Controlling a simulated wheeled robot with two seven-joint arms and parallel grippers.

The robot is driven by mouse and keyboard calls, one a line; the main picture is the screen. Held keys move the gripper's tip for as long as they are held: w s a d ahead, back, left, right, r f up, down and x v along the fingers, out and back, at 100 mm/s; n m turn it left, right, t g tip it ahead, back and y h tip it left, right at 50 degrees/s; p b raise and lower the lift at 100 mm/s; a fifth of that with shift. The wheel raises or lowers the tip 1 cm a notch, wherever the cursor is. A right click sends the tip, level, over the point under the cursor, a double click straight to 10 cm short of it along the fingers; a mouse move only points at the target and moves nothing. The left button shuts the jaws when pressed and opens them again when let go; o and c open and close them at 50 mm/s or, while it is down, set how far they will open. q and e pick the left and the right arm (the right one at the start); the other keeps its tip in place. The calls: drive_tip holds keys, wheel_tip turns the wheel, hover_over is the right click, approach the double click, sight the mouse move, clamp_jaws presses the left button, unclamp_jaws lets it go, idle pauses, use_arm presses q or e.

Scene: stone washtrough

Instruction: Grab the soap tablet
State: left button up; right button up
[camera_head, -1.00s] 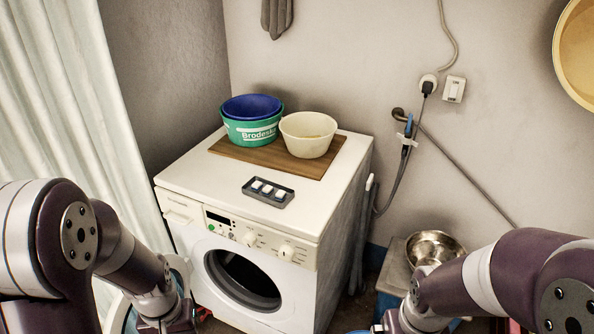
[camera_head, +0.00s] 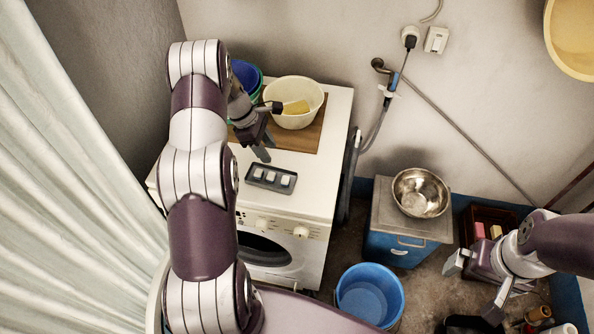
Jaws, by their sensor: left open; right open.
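My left gripper (camera_head: 266,132) is open and empty, just behind and above the tray, with one fingertip near the tray's far edge. It does not appear to touch the tablets. My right gripper (camera_head: 478,279) is open and empty, low at the right, in front of the grey-topped cabinet.
A cream bowl (camera_head: 305,88) holding something yellow (camera_head: 296,107) stands on a wooden board (camera_head: 309,138) close to my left gripper. A blue tub (camera_head: 244,74) is partly hidden by my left arm. A steel bowl (camera_head: 420,193) and a blue bucket (camera_head: 369,296) are at the right.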

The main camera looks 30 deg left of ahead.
sight(285, 179)
use_arm(q)
drive_tip(key=p+x, duration=0.1)
drive_tip(key=x, duration=0.2)
drive_tip(key=p+x, duration=0.2)
drive_tip(key=x, duration=0.2)
drive_tip(key=s+p+x, duration=0.1)
drive_tip(key=p+x, duration=0.1)
drive_tip(key=x, duration=0.2)
drive_tip(key=shift+w+d+f, duration=0.1)
drive_tip(key=shift+d+f, duration=0.1)
drive_tip(key=shift+d, duration=0.05)
drive_tip(key=shift+d+f, duration=0.1)
drive_tip(key=shift+f, duration=0.25)
drive_tip(key=shift+w+f, duration=0.15)
drive_tip(key=c, duration=0.8)
